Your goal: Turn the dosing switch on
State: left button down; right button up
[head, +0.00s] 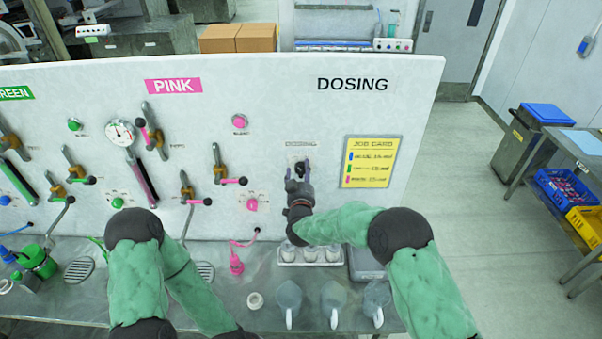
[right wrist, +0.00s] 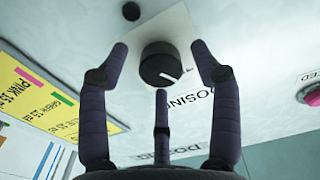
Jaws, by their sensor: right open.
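The dosing switch is a round black knob (right wrist: 160,65) on the white panel, with a white pointer mark toward the lower right in the right wrist view. A label reading DOSING is partly visible beside it. My right gripper (right wrist: 160,50) is open, its fingers spread on either side of the knob with visible gaps; a third finger lies below it. I cannot tell whether that finger touches. In the head view, my right gripper (head: 299,168) is at the panel below the large DOSING heading (head: 352,84) and largely hides the knob. My left gripper is out of view.
A yellow job card (head: 371,162) is on the panel right of my right gripper. A tray of cups (head: 312,255) and several clear jugs (head: 334,298) stand on the metal counter below. Valves and pink-handled levers (head: 232,181) stick out of the panel to the left.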

jog(key=c, duration=1.1)
jog(key=shift+c, duration=0.2)
jog(key=shift+f+m+b, duration=0.15)
jog(key=shift+m+b, duration=0.15)
jog(key=shift+b, duration=0.4)
jog(key=m+b, duration=0.9)
jog(key=b, duration=0.6)
jog(key=shift+f, duration=0.15)
jog(key=shift+r+m+b, duration=0.2)
jog(key=shift+m+b, duration=1)
